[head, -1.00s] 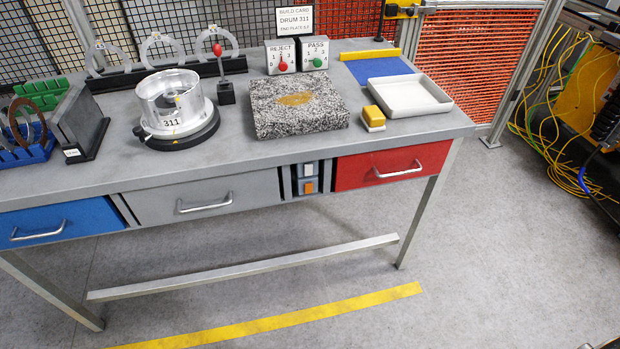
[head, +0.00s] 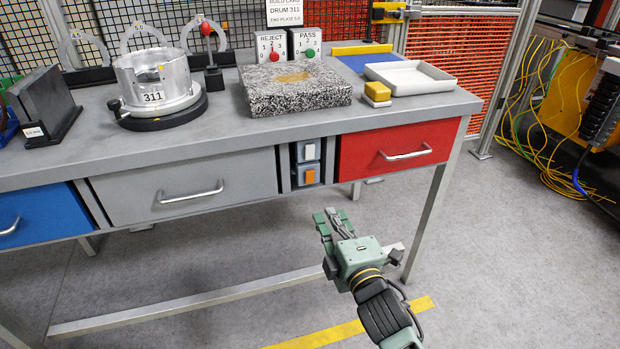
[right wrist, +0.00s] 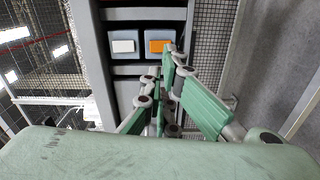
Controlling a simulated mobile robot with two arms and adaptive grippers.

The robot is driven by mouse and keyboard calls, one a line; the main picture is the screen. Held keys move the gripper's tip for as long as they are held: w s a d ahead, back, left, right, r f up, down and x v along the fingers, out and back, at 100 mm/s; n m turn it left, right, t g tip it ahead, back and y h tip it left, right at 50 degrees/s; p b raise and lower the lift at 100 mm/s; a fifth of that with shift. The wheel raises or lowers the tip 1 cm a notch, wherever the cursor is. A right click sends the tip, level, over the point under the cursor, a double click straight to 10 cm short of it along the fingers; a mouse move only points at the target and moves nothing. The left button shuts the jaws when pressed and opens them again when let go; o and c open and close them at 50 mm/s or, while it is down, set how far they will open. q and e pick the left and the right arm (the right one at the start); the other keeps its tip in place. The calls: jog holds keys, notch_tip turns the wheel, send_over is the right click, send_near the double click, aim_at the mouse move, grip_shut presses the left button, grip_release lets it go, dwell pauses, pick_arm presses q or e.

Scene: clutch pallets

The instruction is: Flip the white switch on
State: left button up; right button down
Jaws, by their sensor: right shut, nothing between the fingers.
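The white switch (head: 308,152) sits in a grey-blue housing on the front of the workbench, between the grey drawer and the red drawer. An orange switch (head: 309,176) is just below it. In the right wrist view the white switch (right wrist: 123,46) is left of the orange switch (right wrist: 159,46). My right gripper (head: 330,214) is shut and empty, in front of the bench and below the switches, apart from them. In the right wrist view its fingers (right wrist: 167,75) point toward the panel, near the orange switch. My left gripper is not in view.
The red drawer (head: 398,149) and grey drawer (head: 190,187) have protruding handles beside the switch panel. The bench top (head: 225,133) overhangs above, carrying a drum (head: 155,82) and a granite block (head: 295,88). A bench leg (head: 430,215) stands to the right. Floor in front is open.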

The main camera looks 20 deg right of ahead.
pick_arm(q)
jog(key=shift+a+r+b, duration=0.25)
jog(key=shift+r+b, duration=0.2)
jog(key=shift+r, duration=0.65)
pick_arm(e)
notch_tip(320, 180, up, 6)
jog(key=s+n+t, duration=0.1)
jog(key=shift+s+t, duration=0.2)
jog(key=shift+t, duration=0.1)
jog(key=shift+w, duration=0.15)
jog(key=b, duration=0.2)
send_near(310, 151)
jog(key=w, duration=0.5)
jog(key=shift+w+a+r, duration=0.1)
jog(key=shift+w+r, duration=0.25)
jog(key=shift+r, duration=0.05)
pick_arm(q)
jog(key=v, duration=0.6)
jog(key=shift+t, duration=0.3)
pick_arm(e)
jog(key=shift+w+r, duration=0.1)
jog(key=shift+w, duration=0.5)
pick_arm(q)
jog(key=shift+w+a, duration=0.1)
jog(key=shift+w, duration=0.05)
